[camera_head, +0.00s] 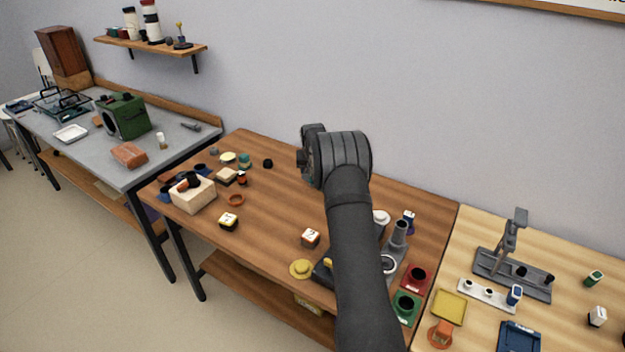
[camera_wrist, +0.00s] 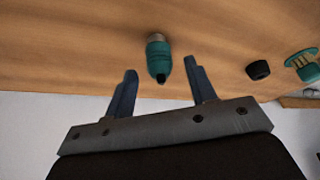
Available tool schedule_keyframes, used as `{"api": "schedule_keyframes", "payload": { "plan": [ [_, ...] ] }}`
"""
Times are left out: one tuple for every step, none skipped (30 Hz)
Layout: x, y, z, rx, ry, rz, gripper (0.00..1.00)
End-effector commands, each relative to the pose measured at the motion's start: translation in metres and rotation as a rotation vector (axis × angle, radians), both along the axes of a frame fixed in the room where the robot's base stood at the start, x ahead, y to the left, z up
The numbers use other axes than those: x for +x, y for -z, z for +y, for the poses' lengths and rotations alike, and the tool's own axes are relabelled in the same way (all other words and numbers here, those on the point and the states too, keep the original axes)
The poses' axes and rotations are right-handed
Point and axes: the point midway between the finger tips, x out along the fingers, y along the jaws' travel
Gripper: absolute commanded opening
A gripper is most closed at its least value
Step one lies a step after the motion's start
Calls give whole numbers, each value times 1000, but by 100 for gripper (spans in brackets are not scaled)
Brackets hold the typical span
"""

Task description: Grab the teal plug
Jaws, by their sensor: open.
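A teal plug (camera_wrist: 158,58) with a metallic collar and a dark tip lies on the wooden table in the wrist view. My gripper (camera_wrist: 160,66) is open, with its two dark blue fingers on either side of the plug's dark end in the picture. I cannot tell how far above the table the fingers are, and no contact shows. A second teal piece with gold pins (camera_wrist: 302,62) is at the right edge. In the head view my arm hides the gripper and the plug.
A black cap (camera_wrist: 258,70) sits between the two teal pieces; it shows in the head view (camera_head: 267,163) beside a teal piece (camera_head: 245,160). The table's middle is mostly clear.

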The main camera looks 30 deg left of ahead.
Motion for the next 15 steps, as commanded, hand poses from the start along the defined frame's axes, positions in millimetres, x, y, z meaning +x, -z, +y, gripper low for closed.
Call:
{"api": "schedule_keyframes", "payload": {
  "plan": [
    [2,7,2,-1,0,1,51],
    [4,11,3,-1,0,1,51],
    [5,15,4,0,0,0,51],
    [6,17,4,-1,0,1,51],
    [7,20,5,-1,0,1,51],
    [8,22,5,1,0,1,51],
    [8,23,6,1,0,1,51],
    [9,23,6,1,0,0,51],
    [9,24,6,1,0,0,51],
    [9,24,6,1,0,0,51],
    [9,24,6,1,0,0,51],
    [9,24,6,1,0,0,51],
    [9,24,6,1,0,0,51],
    [9,24,6,1,0,0,51],
    [9,24,6,1,0,0,51]
  ]
}}
